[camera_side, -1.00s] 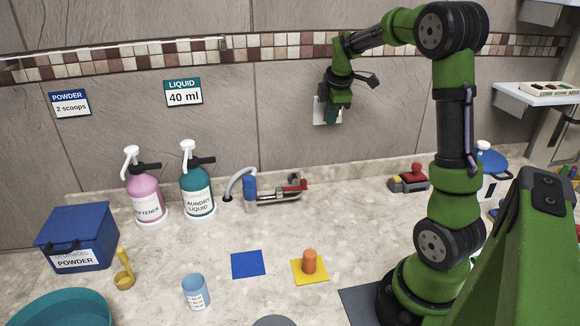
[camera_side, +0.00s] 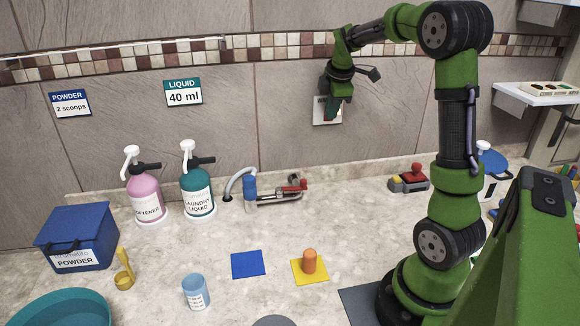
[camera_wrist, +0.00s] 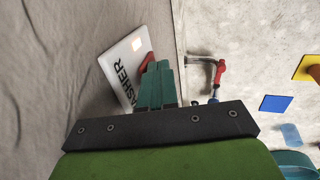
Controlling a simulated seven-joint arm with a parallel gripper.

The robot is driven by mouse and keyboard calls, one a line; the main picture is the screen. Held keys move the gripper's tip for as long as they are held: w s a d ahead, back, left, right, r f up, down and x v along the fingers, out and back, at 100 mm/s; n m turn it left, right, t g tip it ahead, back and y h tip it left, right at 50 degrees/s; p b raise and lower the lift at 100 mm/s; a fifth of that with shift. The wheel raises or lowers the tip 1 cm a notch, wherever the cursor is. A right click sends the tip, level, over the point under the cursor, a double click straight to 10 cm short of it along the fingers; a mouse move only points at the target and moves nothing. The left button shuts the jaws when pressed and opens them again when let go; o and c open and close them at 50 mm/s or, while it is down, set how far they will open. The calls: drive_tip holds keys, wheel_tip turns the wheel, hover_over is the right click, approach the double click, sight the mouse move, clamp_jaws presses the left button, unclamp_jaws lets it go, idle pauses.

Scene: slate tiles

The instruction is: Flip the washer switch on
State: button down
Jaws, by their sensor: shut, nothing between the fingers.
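The washer switch plate (camera_wrist: 122,65) is white, fixed to the wall, with black lettering of which "ASHER" shows in the wrist view. A small pale yellow square is near one corner. Its red switch lever (camera_wrist: 147,61) sticks out from the plate, partly hidden by my fingers. In the side view the plate (camera_side: 322,112) shows behind my gripper (camera_side: 333,112). My gripper (camera_wrist: 157,72) is shut and empty, its teal fingertips right beside the red lever. I cannot tell whether they touch it.
Below on the counter are a tap with a red handle (camera_side: 290,189), a teal liquid bottle (camera_side: 196,190) and a pink softener bottle (camera_side: 145,197). An orange peg (camera_side: 309,262) stands on a yellow square. The wall around the plate is clear.

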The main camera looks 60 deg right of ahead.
drive_tip(key=s+a+r, duration=0.6)
drive_tip(key=r, duration=0.2)
drive_tip(key=shift+s+a, duration=0.3)
drive_tip(key=shift+a, duration=0.05)
drive_tip(key=s+a+f+m+t+y, duration=0.2)
drive_tip(key=a+m, duration=0.4)
drive_tip(key=a, duration=0.6)
drive_tip(key=s+a+f+m+t+y, duration=0.2)
drive_tip(key=a+m, duration=0.5)
drive_tip(key=a, duration=0.6)
wheel_tip(320, 180, down, 2)
drive_tip(key=shift+s+f+t+y, duration=0.1)
drive_tip(key=shift+s+t+y, duration=0.2)
drive_tip(key=shift+s, duration=0.45)
